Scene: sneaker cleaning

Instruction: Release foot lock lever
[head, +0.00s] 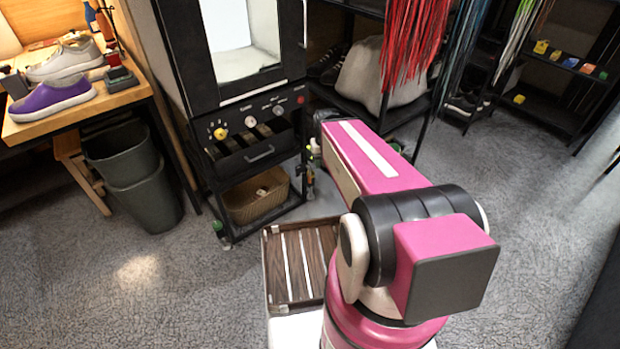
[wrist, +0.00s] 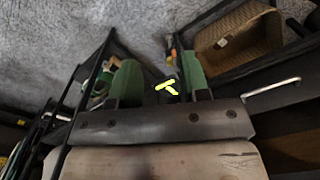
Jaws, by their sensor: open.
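My gripper (wrist: 158,62) shows in the wrist view with its two green fingers apart. A small bright yellow piece (wrist: 166,88) shows between the fingers, nearer the right one; I cannot tell whether it is the foot lock lever or whether a finger touches it. In the head view, the black wheeled cabinet (head: 250,95) stands at the centre, with a small green-marked foot (head: 220,228) at its front left.
A wicker basket (head: 258,195) sits on the cabinet's lower shelf and shows in the wrist view (wrist: 238,45). A slatted wooden tray (head: 290,265) is in front of it. A dark bin (head: 135,175) stands left. Shelving with hanging laces (head: 410,40) is behind my arm. Floor is open at right.

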